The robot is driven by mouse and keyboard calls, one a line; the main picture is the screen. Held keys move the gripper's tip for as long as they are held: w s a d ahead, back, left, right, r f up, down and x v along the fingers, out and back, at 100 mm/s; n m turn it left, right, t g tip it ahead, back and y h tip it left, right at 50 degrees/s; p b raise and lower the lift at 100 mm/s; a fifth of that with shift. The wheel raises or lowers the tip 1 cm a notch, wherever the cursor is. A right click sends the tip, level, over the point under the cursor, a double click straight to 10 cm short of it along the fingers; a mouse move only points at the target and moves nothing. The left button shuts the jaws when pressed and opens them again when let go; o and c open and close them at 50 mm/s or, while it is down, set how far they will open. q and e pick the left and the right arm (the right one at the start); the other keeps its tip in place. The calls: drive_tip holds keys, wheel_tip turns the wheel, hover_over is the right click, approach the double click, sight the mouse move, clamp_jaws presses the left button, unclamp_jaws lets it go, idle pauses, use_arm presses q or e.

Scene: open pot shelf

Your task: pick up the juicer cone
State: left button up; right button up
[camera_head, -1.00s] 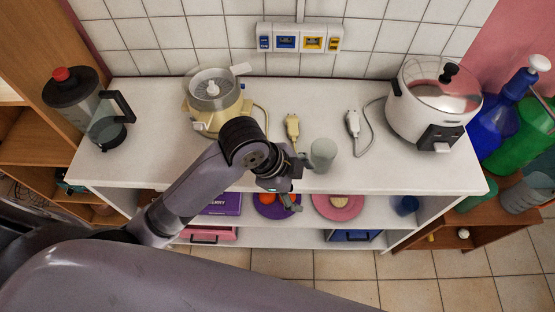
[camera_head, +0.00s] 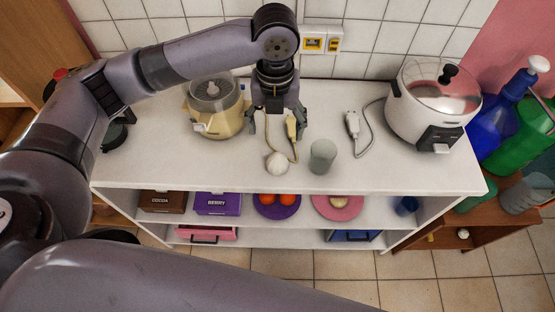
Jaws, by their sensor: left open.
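A small white rounded piece (camera_head: 277,163), which looks like the juicer cone, lies on the white counter. My left gripper (camera_head: 275,132) hangs above the counter just behind it, fingers apart and empty, one on each side. The gripper and the piece do not appear to touch. My right gripper is out of view.
A grey cup (camera_head: 322,156) stands close right of the white piece. A white plug (camera_head: 353,121) and a rice cooker (camera_head: 432,105) stand farther right. A shelf with boxes and plates lies below.

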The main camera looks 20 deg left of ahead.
sight(277, 158)
use_arm(q)
wheel_tip(277, 158, down, 10)
drive_tip(key=shift+r+p, duration=0.25)
drive_tip(key=shift+p, duration=0.5)
drive_tip(key=f+p, duration=0.1)
drive_tip(key=f, duration=0.3)
drive_tip(key=shift+d+f+p, duration=0.15)
drive_tip(key=shift+d+p, duration=0.05)
drive_tip(key=shift+p, duration=0.15)
drive_tip(key=shift+f, duration=0.45)
drive_tip(key=c, duration=1.3)
